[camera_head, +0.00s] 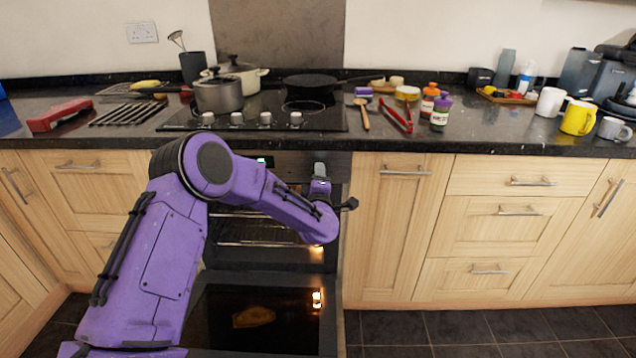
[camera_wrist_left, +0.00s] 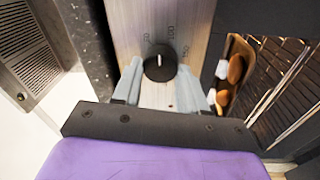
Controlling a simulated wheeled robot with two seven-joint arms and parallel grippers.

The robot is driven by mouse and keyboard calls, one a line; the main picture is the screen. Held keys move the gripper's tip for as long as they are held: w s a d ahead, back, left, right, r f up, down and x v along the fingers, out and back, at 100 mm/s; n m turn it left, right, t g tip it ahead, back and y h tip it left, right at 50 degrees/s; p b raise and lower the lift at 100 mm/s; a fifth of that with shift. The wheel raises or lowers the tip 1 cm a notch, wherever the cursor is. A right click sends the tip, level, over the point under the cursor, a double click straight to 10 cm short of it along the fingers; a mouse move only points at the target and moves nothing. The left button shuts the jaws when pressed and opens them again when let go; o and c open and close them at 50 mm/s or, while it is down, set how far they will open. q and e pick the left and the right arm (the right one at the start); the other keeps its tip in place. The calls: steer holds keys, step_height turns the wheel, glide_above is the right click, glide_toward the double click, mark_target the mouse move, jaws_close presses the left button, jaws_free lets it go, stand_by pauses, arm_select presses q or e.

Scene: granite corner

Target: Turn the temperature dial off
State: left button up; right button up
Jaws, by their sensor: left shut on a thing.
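The temperature dial shows in the left wrist view as a round black knob (camera_wrist_left: 158,67) with a white pointer line, on a steel panel with printed numbers. My left gripper (camera_head: 319,170) is at the right end of the oven's control panel, just under the worktop. In the left wrist view its two grey fingers (camera_wrist_left: 160,76) stand on either side of the dial and are shut on it. The pointer line lies roughly along the fingers' direction. My right gripper is not in view.
The oven door (camera_head: 262,320) hangs open below my left arm. Brown food (camera_wrist_left: 235,69) and wire racks (camera_wrist_left: 285,85) show inside the oven. Above is the hob with a grey pot (camera_head: 218,96) and a black frying pan (camera_head: 309,84). A closed cupboard (camera_head: 396,225) is to the right.

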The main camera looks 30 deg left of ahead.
arm_select(q)
steer(key=n+b, duration=0.7)
steer(key=n, duration=0.1)
steer(key=n+g+b, duration=0.1)
steer(key=n+b, duration=0.6)
steer(key=n, duration=0.2)
steer(key=shift+d+f+b, duration=0.1)
steer(key=shift+f+b, duration=0.1)
steer(key=shift+b, duration=0.1)
steer(key=shift+r+n+g+b, duration=0.2)
steer(key=shift+n+g+b, duration=0.1)
steer(key=shift+n+b, duration=0.3)
steer(key=o, duration=1)
steer(key=shift+o, duration=0.2)
